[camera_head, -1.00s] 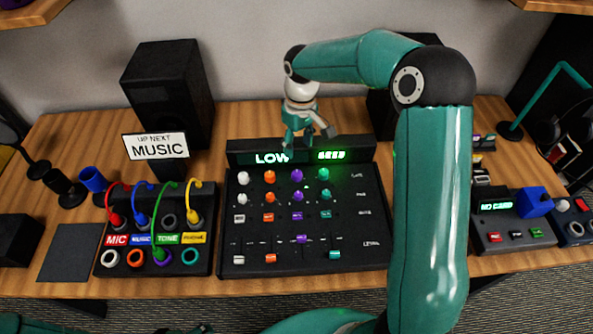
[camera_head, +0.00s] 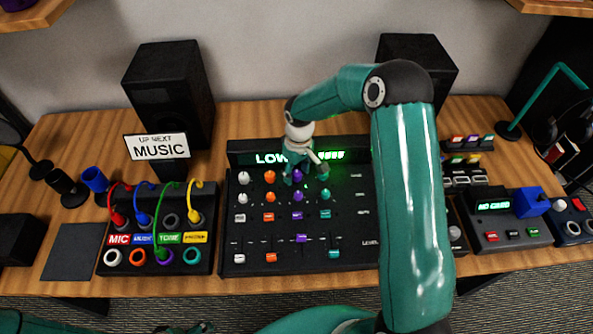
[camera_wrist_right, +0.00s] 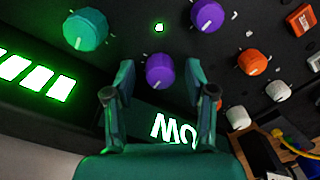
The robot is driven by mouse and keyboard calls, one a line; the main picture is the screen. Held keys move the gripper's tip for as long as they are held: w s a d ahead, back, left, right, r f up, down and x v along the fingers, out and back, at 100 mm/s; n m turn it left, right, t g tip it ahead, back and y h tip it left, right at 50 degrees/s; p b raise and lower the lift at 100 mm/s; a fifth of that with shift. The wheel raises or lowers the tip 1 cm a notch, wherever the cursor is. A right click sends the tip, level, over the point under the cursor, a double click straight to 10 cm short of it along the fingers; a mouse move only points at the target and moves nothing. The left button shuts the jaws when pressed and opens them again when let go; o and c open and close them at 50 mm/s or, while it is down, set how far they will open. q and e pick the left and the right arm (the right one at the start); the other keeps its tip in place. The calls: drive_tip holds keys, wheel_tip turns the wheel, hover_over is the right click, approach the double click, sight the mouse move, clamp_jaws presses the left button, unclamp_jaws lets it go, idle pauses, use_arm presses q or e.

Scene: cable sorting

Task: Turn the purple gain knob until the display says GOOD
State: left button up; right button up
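The purple gain knob (camera_head: 298,176) is in the top knob row of the black mixer (camera_head: 345,253), just below its display (camera_head: 268,158). The display reads LOW, with green bars to its right partly behind my gripper. My right gripper (camera_head: 306,176) is open over this knob. In the right wrist view the purple gain knob (camera_wrist_right: 160,70) lies between the two spread fingertips (camera_wrist_right: 158,82), with gaps on both sides and no visible contact. Part of my left gripper (camera_head: 190,328) shows at the bottom edge; its fingers are not clear.
A second purple knob (camera_wrist_right: 207,15), a teal knob (camera_wrist_right: 86,30) and an orange knob (camera_wrist_right: 252,62) sit near the gain knob. A patch box (camera_head: 155,262) with coloured cables stands left of the mixer. A NO CARD device (camera_head: 510,235) is at right. Two black speakers (camera_head: 168,90) stand behind.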

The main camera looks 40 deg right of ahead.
clamp_jaws()
drive_tip(key=shift+f+b, duration=0.1)
drive_tip(key=shift+b, duration=0.25)
drive_tip(key=m+b, duration=0.3)
drive_tip(key=shift+w+f+b, duration=0.1)
drive_tip(key=shift+f+b, duration=0.05)
drive_tip(key=shift+b, duration=0.2)
drive_tip(key=shift+r+m+b, duration=0.25)
drive_tip(key=shift+m+b, duration=0.15)
drive_tip(key=shift+m, duration=0.4)
drive_tip(key=shift+r, duration=0.1)
drive_tip(key=shift+o, duration=0.3)
unclamp_jaws()
